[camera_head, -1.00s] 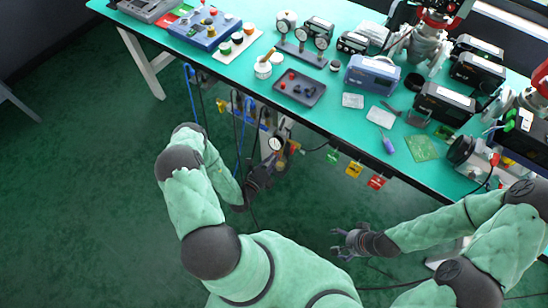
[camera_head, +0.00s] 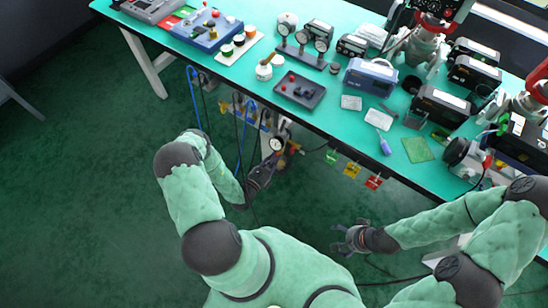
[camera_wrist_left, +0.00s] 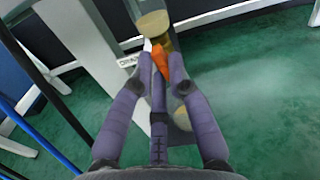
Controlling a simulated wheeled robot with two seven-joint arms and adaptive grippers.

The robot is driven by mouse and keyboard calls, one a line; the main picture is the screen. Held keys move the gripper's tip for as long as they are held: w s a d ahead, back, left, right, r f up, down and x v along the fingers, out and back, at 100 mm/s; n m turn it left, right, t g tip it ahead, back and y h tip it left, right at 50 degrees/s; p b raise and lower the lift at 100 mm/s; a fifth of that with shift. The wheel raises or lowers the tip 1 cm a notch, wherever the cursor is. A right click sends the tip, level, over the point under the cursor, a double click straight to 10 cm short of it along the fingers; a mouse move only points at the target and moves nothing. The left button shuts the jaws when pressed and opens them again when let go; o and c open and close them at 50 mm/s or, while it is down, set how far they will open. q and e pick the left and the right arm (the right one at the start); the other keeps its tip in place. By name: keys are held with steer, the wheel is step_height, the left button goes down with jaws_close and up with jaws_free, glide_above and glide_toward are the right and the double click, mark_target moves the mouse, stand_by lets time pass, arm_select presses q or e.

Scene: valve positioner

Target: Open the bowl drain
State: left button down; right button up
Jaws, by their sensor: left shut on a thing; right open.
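My left gripper (camera_head: 271,164) is under the table's front edge, beside a post with a round white gauge (camera_head: 276,143). In the left wrist view my left gripper (camera_wrist_left: 163,80) has its fingertips closed around an orange lever-like piece (camera_wrist_left: 160,61). A brass-coloured round part (camera_wrist_left: 154,24) sits just beyond it, by a grey bracket (camera_wrist_left: 92,50). I cannot tell clearly which part is the bowl drain; the fingers hide much of the assembly below. My right gripper (camera_head: 345,241) is open and empty, above the floor, away from the table.
The green table (camera_head: 340,112) carries a dark tray (camera_head: 300,90), gauges and several instruments. Blue and black hoses (camera_head: 240,140) hang left of my left gripper. Green, yellow and red tags (camera_head: 352,170) hang along the table's front edge. The floor around my right gripper is mostly clear.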

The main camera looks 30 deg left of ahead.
arm_select(q)
steer(key=shift+m, duration=0.8)
steer(key=c, duration=1.2)
jaws_free()
steer(key=s, duration=1.2)
steer(key=shift+a, duration=0.45)
